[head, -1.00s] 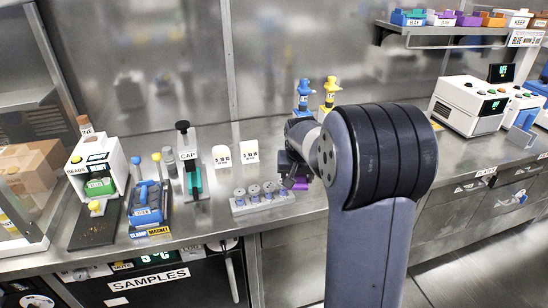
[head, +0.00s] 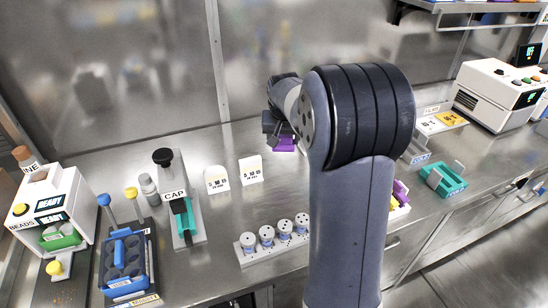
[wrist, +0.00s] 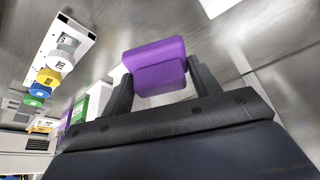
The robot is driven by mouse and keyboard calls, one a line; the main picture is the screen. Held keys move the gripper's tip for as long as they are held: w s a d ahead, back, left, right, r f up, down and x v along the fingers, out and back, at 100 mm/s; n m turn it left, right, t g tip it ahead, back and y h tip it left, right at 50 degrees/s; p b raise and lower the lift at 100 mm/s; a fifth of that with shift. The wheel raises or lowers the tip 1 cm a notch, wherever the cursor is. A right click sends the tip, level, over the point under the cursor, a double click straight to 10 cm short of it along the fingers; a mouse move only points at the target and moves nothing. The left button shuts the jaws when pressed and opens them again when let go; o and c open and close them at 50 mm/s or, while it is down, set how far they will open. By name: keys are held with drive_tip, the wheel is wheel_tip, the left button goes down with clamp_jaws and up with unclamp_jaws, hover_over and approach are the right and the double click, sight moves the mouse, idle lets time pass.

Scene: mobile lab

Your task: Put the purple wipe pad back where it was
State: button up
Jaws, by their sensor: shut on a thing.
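The purple wipe pad (head: 285,145) shows just below my gripper (head: 278,130) in the head view, over the back part of the steel counter. In the wrist view the pad (wrist: 155,62) is a purple block held between the two dark fingers of my gripper (wrist: 158,84). The gripper is shut on it. The head view does not clearly show whether the pad touches the counter. My arm hides part of the counter to the right of the pad.
A white rack (head: 275,244) of several capped vials stands in front of the pad. A teal tray (head: 443,180) and a white machine (head: 497,92) are right. Bare counter surrounds the pad.

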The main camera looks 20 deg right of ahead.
sight(283, 151)
drive_tip(key=f, duration=0.6)
drive_tip(key=shift+w, duration=0.25)
drive_tip(key=shift+f, duration=1.95)
drive_tip(key=shift+f+b, duration=0.1)
drive_tip(key=shift+b, duration=0.25)
drive_tip(key=o, duration=0.9)
drive_tip(key=shift+s+r, duration=0.1)
drive_tip(key=shift+r, duration=0.45)
drive_tip(key=v, duration=1.1)
drive_tip(key=shift+s+p, duration=0.15)
drive_tip(key=shift+p, duration=0.2)
